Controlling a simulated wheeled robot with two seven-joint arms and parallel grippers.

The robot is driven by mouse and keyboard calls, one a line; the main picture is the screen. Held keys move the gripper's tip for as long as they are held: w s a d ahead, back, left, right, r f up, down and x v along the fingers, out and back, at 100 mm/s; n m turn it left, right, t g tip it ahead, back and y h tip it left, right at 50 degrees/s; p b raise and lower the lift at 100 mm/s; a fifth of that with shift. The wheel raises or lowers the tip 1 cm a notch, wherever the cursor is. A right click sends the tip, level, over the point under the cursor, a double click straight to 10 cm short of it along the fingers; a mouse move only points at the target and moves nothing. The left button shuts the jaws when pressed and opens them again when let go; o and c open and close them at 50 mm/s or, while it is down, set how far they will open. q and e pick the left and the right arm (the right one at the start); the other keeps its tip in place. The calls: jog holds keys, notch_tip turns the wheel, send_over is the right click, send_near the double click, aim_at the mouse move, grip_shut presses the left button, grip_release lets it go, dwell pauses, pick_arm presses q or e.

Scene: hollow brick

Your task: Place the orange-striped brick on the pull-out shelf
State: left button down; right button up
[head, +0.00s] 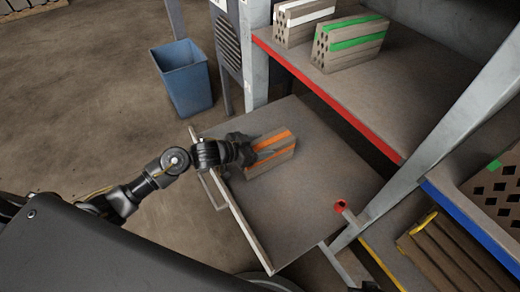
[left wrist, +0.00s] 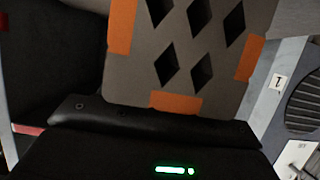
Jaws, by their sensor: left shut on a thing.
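The orange-striped brick (head: 272,153) is a grey-brown hollow brick with orange stripes. It is over the pull-out shelf (head: 325,180), near its left side. I cannot tell whether it touches the shelf surface. My left gripper (head: 246,150) is shut on the brick's left end. In the left wrist view the brick's end face (left wrist: 190,60) fills the upper middle, with diamond-shaped holes and orange patches. The gripper's body covers the lower part of that view, so the fingertips are hidden. My right gripper is not in view.
The red-edged shelf (head: 385,85) above holds a green-striped brick (head: 350,42) and a white-striped brick (head: 303,20). A blue bin (head: 184,78) stands on the floor at the left. A grey post (head: 430,150) and a blue-edged shelf (head: 470,222) bound the right. The pull-out shelf is otherwise clear.

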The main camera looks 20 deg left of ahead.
pick_arm(q)
jog(key=shift+f, duration=0.65)
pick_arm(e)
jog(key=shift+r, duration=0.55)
pick_arm(q)
jog(key=shift+f, duration=0.1)
jog(key=shift+c, duration=1.6)
grip_release()
jog(key=shift+f, duration=0.15)
jog(key=shift+s+a+r, duration=0.15)
jog(key=shift+s+r, duration=0.05)
jog(key=p+v, duration=0.1)
jog(key=v, duration=1)
jog(key=shift+s+p, duration=0.25)
jog(key=shift+p, duration=0.05)
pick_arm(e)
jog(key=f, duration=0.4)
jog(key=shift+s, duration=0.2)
pick_arm(q)
jog(key=shift+a, duration=0.15)
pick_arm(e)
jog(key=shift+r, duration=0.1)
